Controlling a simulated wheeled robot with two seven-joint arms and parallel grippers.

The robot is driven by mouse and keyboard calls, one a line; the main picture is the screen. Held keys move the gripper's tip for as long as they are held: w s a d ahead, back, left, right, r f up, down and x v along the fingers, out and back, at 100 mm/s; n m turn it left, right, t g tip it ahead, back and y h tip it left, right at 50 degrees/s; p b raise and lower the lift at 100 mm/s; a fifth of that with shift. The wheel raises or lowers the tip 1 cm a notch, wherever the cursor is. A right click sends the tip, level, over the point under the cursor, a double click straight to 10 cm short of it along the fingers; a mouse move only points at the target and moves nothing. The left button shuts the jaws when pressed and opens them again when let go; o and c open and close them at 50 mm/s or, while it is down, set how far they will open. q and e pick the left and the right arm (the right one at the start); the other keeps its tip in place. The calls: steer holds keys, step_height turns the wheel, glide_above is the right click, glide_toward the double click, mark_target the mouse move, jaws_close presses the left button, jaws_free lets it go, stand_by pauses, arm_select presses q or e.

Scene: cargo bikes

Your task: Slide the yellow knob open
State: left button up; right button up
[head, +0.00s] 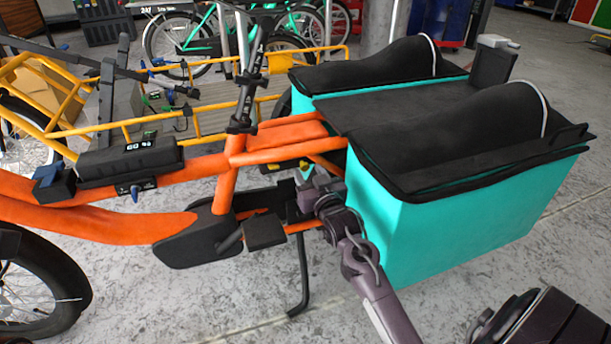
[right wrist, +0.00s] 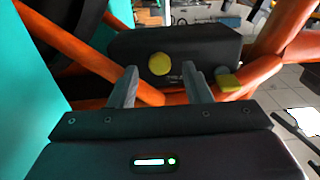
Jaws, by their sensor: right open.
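A round yellow knob (right wrist: 159,63) sits on the face of a black box (right wrist: 190,48) on the orange bike frame. A second, blockier yellow piece (right wrist: 228,82) sticks out at the box's lower right. In the head view only a small yellow patch (head: 290,165) shows under the orange frame, beside the teal cargo box. My right gripper (right wrist: 160,69) is open and empty, with its two fingers pointing at the box and the round knob seen between their tips. In the head view my right gripper (head: 318,192) is beside the frame, its fingertips hard to make out. My left gripper is not in view.
The teal cargo box (head: 450,225) with black covers stands right of my right gripper. Orange frame tubes (right wrist: 130,75) run close to the left finger. A pedal (head: 265,232) and a kickstand (head: 303,275) are low and left. Open floor lies in front.

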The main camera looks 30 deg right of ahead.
steer(key=shift+x, duration=0.95)
jaws_close()
